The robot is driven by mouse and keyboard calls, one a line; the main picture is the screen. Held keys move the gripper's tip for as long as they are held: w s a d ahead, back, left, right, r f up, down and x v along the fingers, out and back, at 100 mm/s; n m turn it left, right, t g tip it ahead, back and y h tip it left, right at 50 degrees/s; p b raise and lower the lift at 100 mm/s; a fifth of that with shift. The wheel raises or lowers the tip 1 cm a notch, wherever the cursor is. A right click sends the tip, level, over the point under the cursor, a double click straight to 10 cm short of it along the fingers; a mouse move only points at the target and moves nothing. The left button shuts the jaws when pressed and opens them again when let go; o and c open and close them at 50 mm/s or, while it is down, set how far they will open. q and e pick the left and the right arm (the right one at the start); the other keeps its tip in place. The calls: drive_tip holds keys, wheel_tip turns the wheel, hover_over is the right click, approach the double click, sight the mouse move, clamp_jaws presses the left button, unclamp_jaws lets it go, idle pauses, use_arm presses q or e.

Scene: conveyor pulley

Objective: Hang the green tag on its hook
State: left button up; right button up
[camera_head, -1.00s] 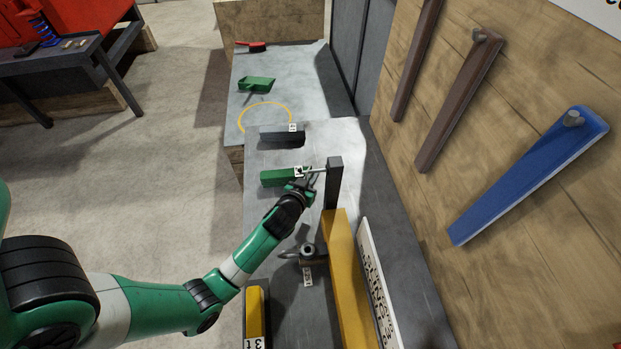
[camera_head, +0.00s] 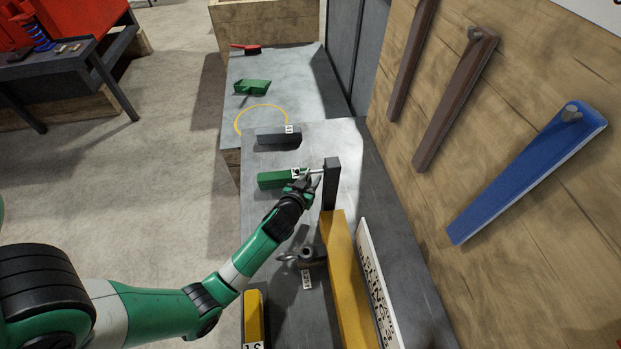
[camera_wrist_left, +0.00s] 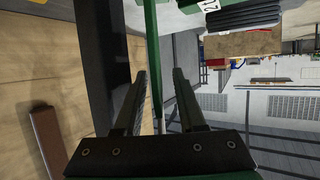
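A green bar with a white label (camera_head: 272,180), which looks like the green tag, sits over the grey bench in the head view. I cannot tell whether it rests on the bench or hangs. A pale metal rod (camera_head: 317,171), perhaps the hook, sticks out left from a dark upright post (camera_head: 331,190). My left gripper (camera_head: 306,178) is at the bar's right end, close to the rod. In the left wrist view the fingers (camera_wrist_left: 161,75) are apart, with a narrow green strip (camera_wrist_left: 153,50) between them and space beside it. My right gripper is not in view.
A dark block (camera_head: 278,138) lies behind the bar. A yellow beam (camera_head: 345,280), a metal ring fitting (camera_head: 306,255) and a yellow block (camera_head: 253,318) are nearer. A green dustpan (camera_head: 253,87) and red brush (camera_head: 246,48) lie at the back. A wooden wall (camera_head: 535,90) closes the right side.

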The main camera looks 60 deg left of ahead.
use_arm(q)
drive_tip(key=p+v, duration=0.2)
drive_tip(key=v, duration=0.9)
drive_tip(key=shift+s+d+r, duration=0.2)
